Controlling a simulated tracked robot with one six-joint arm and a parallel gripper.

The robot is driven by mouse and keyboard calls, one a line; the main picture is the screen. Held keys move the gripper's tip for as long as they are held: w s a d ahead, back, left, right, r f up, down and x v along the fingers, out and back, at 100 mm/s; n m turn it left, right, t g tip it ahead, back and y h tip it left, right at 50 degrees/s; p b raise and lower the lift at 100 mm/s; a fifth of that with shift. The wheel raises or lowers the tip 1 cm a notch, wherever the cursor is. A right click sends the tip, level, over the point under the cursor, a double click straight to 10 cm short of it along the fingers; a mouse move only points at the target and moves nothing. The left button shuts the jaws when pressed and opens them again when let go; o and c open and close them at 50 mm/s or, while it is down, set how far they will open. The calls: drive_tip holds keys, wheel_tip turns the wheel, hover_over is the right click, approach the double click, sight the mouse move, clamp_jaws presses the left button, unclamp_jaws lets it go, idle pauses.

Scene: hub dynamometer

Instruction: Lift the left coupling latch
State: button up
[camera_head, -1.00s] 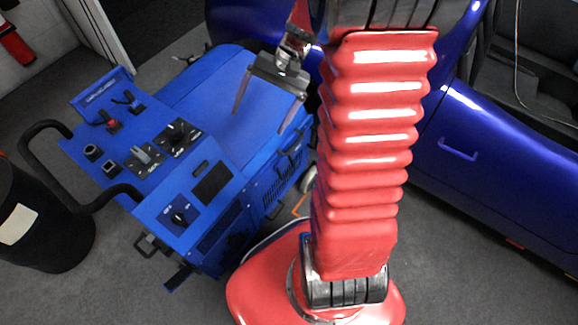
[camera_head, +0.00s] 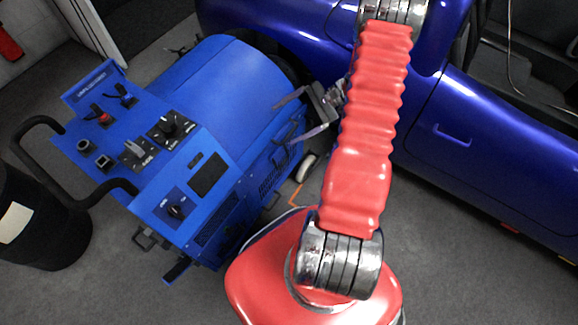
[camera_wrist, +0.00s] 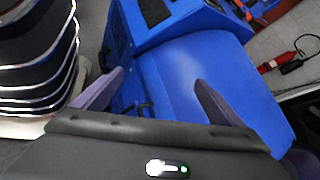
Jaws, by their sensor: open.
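The blue hub dynamometer (camera_head: 225,80) stands against the dark blue car; it also fills the middle of the wrist view (camera_wrist: 205,60). A dark handle-like part sits on its side (camera_head: 278,160), low between my fingers in the wrist view (camera_wrist: 146,108). I cannot tell whether this is the left coupling latch. My gripper (camera_head: 283,123) is open, its fingers pointing left at the dynamometer's car-side edge. In the wrist view my gripper (camera_wrist: 159,76) has nothing between its fingertips. Whether a finger touches the housing is unclear.
The control panel (camera_head: 150,150) has knobs, switches and a black push handle (camera_head: 35,125). The blue car (camera_head: 470,110) is close behind my arm. A black bin (camera_head: 40,235) stands at the left. Grey floor is free in front. A red tool (camera_wrist: 280,62) shows in the wrist view.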

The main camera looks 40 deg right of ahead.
drive_tip(key=s+d+f+m+t+h, duration=0.1)
drive_tip(key=s+f+m+t, duration=0.3)
drive_tip(key=f, duration=0.6)
drive_tip(key=s+d+f+m+t+h, duration=0.2)
drive_tip(key=s+f+m+t, duration=0.2)
drive_tip(key=f, duration=0.6)
drive_tip(key=s+d+f+m+t+h, duration=0.1)
drive_tip(key=s+f+m+t+h, duration=0.1)
drive_tip(key=s+f+m+t, duration=0.2)
wheel_tip(320, 180, down, 6)
drive_tip(key=m, duration=0.3)
drive_tip(key=shift+s+d+f+t+h, duration=0.2)
drive_tip(key=shift+s+t+h, duration=0.1)
drive_tip(key=shift+s, duration=0.1)
drive_tip(key=shift+w, duration=0.1)
drive_tip(key=x, duration=1.3)
drive_tip(key=shift+w+a, duration=0.2)
drive_tip(key=shift+w, duration=0.1)
drive_tip(key=shift+c, duration=0.7)
drive_tip(key=c, duration=1.4)
